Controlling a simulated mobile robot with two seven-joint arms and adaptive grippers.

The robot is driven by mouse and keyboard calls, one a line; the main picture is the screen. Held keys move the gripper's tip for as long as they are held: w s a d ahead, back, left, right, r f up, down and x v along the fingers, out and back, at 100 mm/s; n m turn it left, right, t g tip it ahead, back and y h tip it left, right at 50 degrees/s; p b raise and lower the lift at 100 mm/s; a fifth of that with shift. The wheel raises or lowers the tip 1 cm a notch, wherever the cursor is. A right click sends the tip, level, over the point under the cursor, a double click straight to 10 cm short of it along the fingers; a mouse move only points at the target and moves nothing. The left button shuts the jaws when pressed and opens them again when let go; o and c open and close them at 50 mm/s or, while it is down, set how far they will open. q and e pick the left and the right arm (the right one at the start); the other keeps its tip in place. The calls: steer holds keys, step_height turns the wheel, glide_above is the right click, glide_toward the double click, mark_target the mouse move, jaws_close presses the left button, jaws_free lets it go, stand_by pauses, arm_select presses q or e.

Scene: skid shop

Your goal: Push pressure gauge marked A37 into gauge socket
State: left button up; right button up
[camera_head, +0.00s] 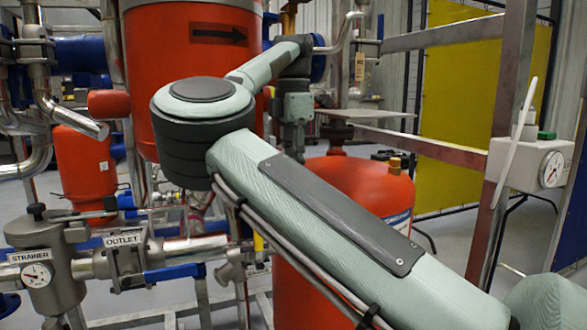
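A round white-faced gauge (551,169) is on the front of a light grey box (510,165) at the right. Another white-faced gauge (37,275) is on the grey strainer body at the lower left. I cannot read A37 on either, and no empty gauge socket can be made out. My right arm crosses the middle from the lower right and folds back at its elbow. Its wrist points down at my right gripper (293,147), in front of the red tanks. My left gripper is out of view.
A large red tank (185,50) with a black arrow stands behind, and a smaller red tank (345,185) is partly covered by my arm. Pipes and a blue-handled valve (175,273) labelled OUTLET fill the left. A steel post (497,150) and yellow panel (455,110) stand right.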

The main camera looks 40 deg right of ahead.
steer(key=shift+f, duration=0.3)
steer(key=o, duration=1)
steer(key=shift+f, duration=0.15)
steer(key=shift+o, duration=0.2)
steer(key=o, duration=0.3)
steer(key=shift+a, duration=0.1)
steer(key=shift+f, duration=0.1)
